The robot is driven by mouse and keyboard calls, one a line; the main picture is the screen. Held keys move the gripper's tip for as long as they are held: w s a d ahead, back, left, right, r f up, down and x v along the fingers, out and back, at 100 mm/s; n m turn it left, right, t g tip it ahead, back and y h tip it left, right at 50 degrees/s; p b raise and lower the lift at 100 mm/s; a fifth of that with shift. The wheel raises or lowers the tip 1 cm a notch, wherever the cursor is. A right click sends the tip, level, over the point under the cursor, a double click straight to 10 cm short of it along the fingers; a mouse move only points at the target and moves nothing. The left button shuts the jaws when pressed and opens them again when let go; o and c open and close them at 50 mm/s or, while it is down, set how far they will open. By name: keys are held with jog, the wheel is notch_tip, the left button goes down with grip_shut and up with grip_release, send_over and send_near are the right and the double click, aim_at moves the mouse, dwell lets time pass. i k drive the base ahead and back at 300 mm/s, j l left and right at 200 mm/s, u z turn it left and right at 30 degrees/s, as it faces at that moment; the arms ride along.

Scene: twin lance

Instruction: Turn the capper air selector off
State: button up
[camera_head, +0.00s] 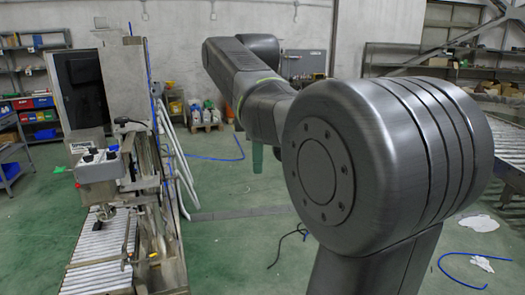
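A grey control box (99,170) is mounted on the front of the machine at the left. Small dark and light knobs or switches (92,153) stand on its top face. The capper air selector may be one of these, but they are too small to tell which or how it is set. A small white label plate stands behind them. My arm crosses the middle and right of the view, well to the right of the box and apart from it. I cannot make out my gripper's fingers.
A roller conveyor (98,262) runs below the box. A black lever handle (127,122) sticks out near the box's top right. White pipes (180,165) line the machine's right side. Green floor is open right of the machine, with blue hose (215,158) and a black cable on it.

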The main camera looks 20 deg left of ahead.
aim_at(116, 147)
jog(key=i+j+u, duration=0.25)
jog(key=u, duration=0.2)
jog(key=i+j+u, duration=0.1)
jog(key=i+u, duration=0.6)
jog(key=u, duration=0.15)
jog(key=i+l+u, duration=0.1)
jog(key=i+u, duration=0.35)
jog(key=i+j+z, duration=0.1)
jog(key=i+j, duration=0.15)
jog(key=i, duration=0.25)
jog(key=i+j+z, duration=0.1)
jog(key=i+j, duration=0.15)
jog(key=i, duration=0.25)
